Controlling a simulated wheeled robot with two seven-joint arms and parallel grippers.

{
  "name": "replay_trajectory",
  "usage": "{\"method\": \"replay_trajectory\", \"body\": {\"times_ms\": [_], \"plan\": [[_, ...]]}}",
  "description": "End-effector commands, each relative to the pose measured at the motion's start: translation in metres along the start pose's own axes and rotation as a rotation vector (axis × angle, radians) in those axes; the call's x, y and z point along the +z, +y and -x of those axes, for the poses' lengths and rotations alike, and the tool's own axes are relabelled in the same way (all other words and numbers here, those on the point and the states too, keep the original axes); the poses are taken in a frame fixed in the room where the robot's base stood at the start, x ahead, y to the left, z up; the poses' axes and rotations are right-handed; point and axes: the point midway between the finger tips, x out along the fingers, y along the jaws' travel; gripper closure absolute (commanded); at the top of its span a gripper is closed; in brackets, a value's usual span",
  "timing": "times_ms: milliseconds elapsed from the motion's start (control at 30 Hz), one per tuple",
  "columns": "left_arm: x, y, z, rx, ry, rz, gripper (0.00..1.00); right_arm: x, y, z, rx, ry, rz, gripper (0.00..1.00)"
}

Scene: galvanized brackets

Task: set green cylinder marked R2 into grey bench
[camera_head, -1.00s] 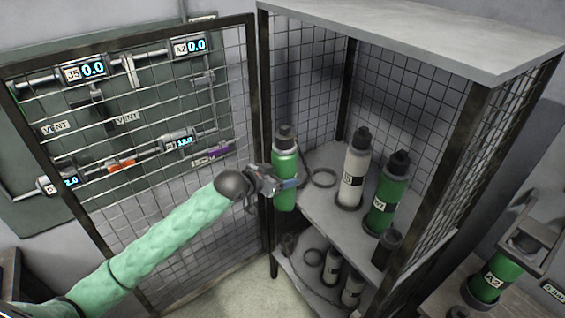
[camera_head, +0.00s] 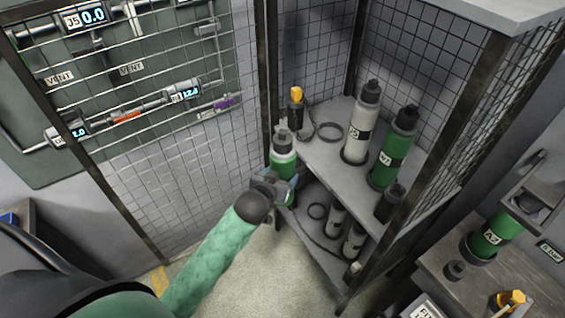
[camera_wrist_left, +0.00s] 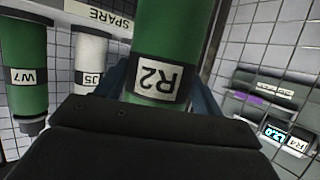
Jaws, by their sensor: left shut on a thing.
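The green cylinder marked R2 (camera_head: 284,160) is upright in my left gripper (camera_head: 275,185), at the front left edge of the cage shelf. In the left wrist view, the R2 label on the cylinder (camera_wrist_left: 165,40) shows between the blue-grey fingers (camera_wrist_left: 163,92), which are shut on it. The grey bench (camera_head: 433,262) is at the lower right, well apart from the held cylinder. Another green cylinder (camera_head: 490,238) stands on that bench; its label is hard to read. My right gripper is not in view.
A pale cylinder (camera_head: 361,125) and a green cylinder marked W7 (camera_head: 394,148) stand on the upper shelf (camera_head: 326,152). The cage's front post (camera_head: 373,262) stands between my gripper and the bench. An open mesh door (camera_head: 130,150) is at left.

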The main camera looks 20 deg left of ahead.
Motion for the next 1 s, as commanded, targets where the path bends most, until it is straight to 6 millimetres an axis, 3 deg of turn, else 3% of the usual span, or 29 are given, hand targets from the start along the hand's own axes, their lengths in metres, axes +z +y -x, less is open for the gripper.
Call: {"method": "replay_trajectory", "body": {"times_ms": [233, 633, 1000], "plan": [[0.021, 0.005, 0.011, -0.067, 0.003, 0.032, 1.0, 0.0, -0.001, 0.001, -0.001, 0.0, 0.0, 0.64], [0.018, 0.006, 0.01, -0.065, 0.003, 0.034, 1.0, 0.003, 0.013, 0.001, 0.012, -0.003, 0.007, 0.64], [0.019, 0.005, 0.011, -0.067, 0.006, 0.031, 1.0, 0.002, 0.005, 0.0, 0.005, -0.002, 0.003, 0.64]]}}
